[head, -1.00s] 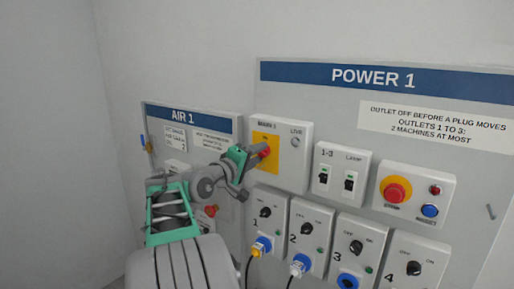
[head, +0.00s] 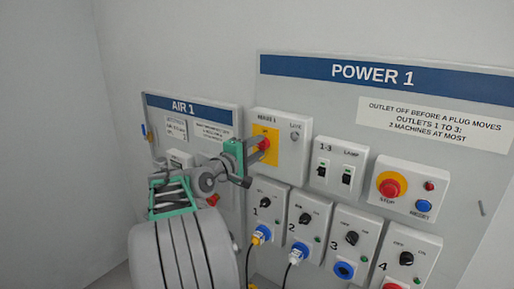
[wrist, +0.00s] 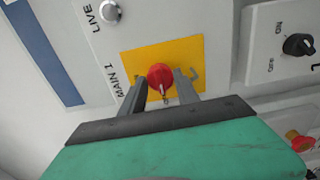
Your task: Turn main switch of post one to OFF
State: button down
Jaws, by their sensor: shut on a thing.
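The MAIN 1 box (head: 293,122) sits at the upper left of the POWER 1 panel, with a yellow plate (head: 271,133) and a red rotary main switch (head: 264,143) on it. In the wrist view the red switch (wrist: 160,76) lies between my gripper's two grey fingers (wrist: 160,92). My gripper (head: 256,154) is shut on the switch from the left in the head view. The fingers hide part of the switch and its position lettering, so its setting is not readable. The LIVE lamp (wrist: 109,12) looks grey.
Right of MAIN 1 are the 1-3 and LAMP switches (head: 336,165) and a red STOP button (head: 392,186). Below are several outlet boxes, with plugs in outlet 1 (head: 261,234) and outlet 2 (head: 297,253). The AIR 1 panel (head: 192,107) stands behind my arm.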

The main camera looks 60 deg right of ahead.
jog(key=c, duration=0.9)
grip_release()
jog(key=shift+f, duration=0.1)
